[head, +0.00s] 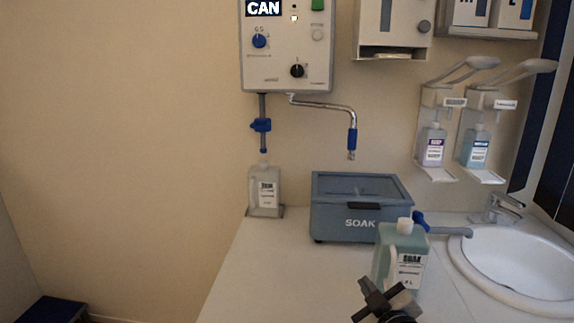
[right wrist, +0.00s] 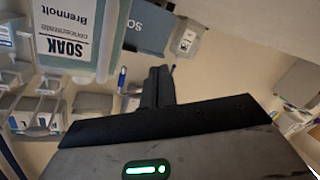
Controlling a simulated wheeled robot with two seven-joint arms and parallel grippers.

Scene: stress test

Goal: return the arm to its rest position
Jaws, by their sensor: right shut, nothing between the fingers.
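My right gripper (head: 378,298) is at the bottom of the head view, in front of the counter. Its dark fingers are closed together with nothing between them; they also show closed in the right wrist view (right wrist: 158,84). A greenish SOAK concentrate bottle (head: 388,262) with a white cap stands on the counter just behind the gripper, and it shows large and upside down in the right wrist view (right wrist: 68,35). The gripper is apart from the bottle in the wrist view. My left gripper is not in view.
A blue-grey SOAK box (head: 341,228) with a lid stands behind the bottle. A white sink (head: 460,262) is at the right. A dosing unit (head: 285,70) with a spout hangs above. A clear bottle (head: 264,200) stands at the wall. The counter's left front (head: 265,285) is clear.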

